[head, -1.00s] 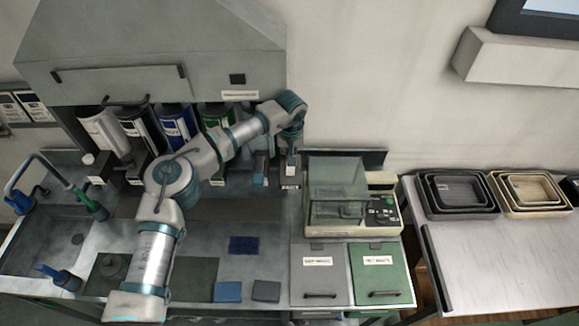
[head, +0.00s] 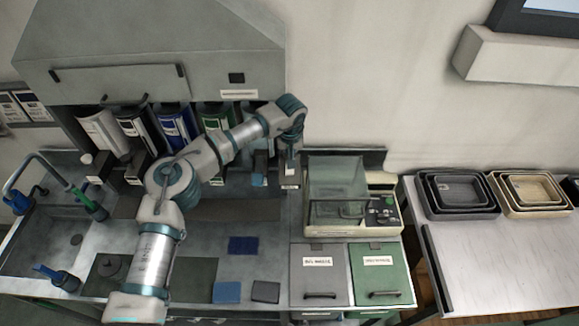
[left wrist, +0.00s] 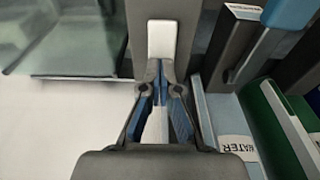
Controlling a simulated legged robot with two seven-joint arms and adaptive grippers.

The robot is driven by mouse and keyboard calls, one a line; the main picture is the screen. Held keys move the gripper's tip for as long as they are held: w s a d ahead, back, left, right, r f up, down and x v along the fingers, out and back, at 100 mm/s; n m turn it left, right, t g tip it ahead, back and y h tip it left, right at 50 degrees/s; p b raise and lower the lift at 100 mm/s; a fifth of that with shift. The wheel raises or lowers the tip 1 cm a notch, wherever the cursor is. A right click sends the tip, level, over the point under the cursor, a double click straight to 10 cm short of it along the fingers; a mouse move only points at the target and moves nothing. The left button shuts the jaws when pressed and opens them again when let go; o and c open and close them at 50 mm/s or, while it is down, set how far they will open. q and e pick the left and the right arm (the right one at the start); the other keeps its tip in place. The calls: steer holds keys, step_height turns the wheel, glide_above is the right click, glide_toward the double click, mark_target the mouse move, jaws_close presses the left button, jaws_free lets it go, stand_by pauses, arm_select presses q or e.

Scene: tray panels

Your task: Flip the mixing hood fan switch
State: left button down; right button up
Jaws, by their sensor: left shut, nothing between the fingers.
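The grey mixing hood (head: 120,45) hangs on the wall at the upper left in the head view. A small dark square (head: 237,78), possibly the fan switch, is on its front face above a white label (head: 239,94) too blurred to read. My left gripper (head: 291,168) points down, right of the bottles and below the hood. In the left wrist view, its fingers (left wrist: 158,68) are shut and empty. A white block (left wrist: 162,39) on a dark strip (left wrist: 147,15) lies just beyond the tips; contact cannot be told. My right gripper is not in view.
Several bottles, one of them green (head: 217,117), stand under the hood. A balance with a glass cover (head: 338,178) stands right of my gripper, behind grey (head: 320,278) and green (head: 380,278) lidded bins. Nested trays (head: 455,210) lie on the right table.

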arm_select(q)
steer(key=shift+f, duration=0.45)
steer(key=shift+r+p, duration=2.4)
steer(key=shift+r, duration=1.2)
steer(key=shift+f, duration=0.1)
steer(key=shift+s, duration=0.1)
